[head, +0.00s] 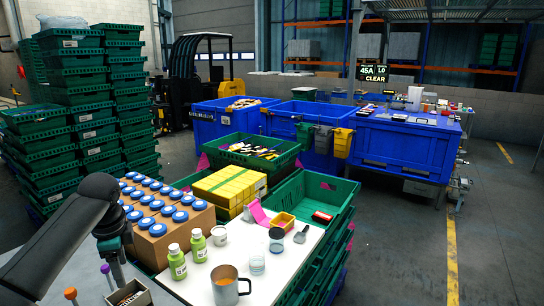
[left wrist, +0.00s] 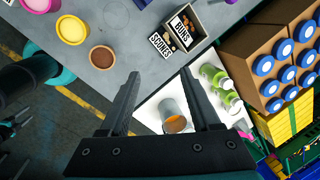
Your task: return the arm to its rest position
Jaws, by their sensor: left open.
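My left arm comes in from the left in the head view, bent at a dark joint. My left gripper (head: 117,268) points down beside the near left end of the white table. In the left wrist view its two dark fingers (left wrist: 160,74) are spread apart with nothing held between them. A grey mug with orange contents (left wrist: 173,122) shows beyond and below the fingers, apart from them. The same mug (head: 227,288) stands upright on the white table in the head view.
Green bottles (head: 177,262), a glass (head: 257,262) and a can (head: 276,240) stand on the white table (head: 295,268). A carton of blue-lidded jars (head: 156,218) stands close to my left arm. A grey surface (left wrist: 100,62) holds bowls and a labelled box (left wrist: 188,28).

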